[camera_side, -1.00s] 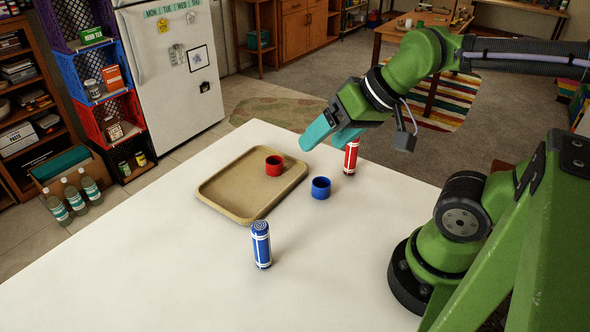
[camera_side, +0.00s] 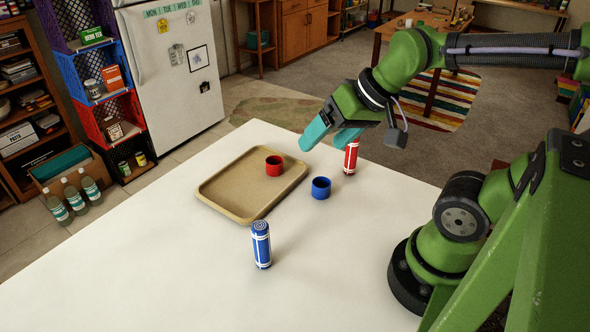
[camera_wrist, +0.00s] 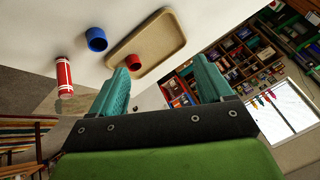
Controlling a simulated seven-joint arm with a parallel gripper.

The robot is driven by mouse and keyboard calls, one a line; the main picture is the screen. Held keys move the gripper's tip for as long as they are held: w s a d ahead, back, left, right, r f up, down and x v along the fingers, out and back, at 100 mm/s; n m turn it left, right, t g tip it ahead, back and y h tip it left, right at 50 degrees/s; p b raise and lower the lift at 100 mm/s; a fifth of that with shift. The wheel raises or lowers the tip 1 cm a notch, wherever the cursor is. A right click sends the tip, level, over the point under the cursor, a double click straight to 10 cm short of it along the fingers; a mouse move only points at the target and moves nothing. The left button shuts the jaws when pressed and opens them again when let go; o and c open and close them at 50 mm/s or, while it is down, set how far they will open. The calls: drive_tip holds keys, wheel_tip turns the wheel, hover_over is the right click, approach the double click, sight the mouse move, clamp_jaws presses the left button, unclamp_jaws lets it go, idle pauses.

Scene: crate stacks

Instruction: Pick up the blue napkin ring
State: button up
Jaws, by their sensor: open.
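The blue napkin ring (camera_side: 321,188) stands on the white table, just right of the tan tray, with nothing in it. In the wrist view the blue ring (camera_wrist: 96,39) is at the upper left, beyond my fingertips. My gripper (camera_side: 330,137) has teal fingers, apart and empty, held in the air above the table behind the ring. Both fingers also show in the wrist view (camera_wrist: 162,78). A red ring (camera_side: 274,166) sits on the tray (camera_side: 225,201).
A red rolled napkin (camera_side: 351,157) stands upright near the table's far edge, close to my gripper; it also shows in the wrist view (camera_wrist: 64,76). A blue rolled napkin (camera_side: 261,245) stands nearer the front. The table's front left (camera_side: 140,275) is clear.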

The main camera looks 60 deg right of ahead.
drive_tip(key=w+d+f+n+g+h, duration=0.1)
drive_tip(key=w+d+f+n+g, duration=0.35)
drive_tip(key=d, duration=0.65)
hover_over(321, 183)
drive_tip(key=s+a, duration=0.2)
drive_tip(key=shift+n+g, duration=0.25)
drive_tip(key=shift+n, duration=0.1)
wheel_tip(321, 183, down, 13)
drive_tip(key=shift+w+r, duration=0.15)
drive_tip(key=shift+r, duration=0.05)
drive_tip(key=shift+h, duration=0.3)
drive_tip(key=shift+w+d+f, duration=0.1)
drive_tip(key=shift+w+f, duration=0.05)
drive_tip(key=shift+f, duration=1.25)
drive_tip(key=shift+w+d+f, duration=0.1)
drive_tip(key=shift+w+f, duration=0.05)
drive_tip(key=shift+f, duration=1.2)
drive_tip(key=c, duration=1.1)
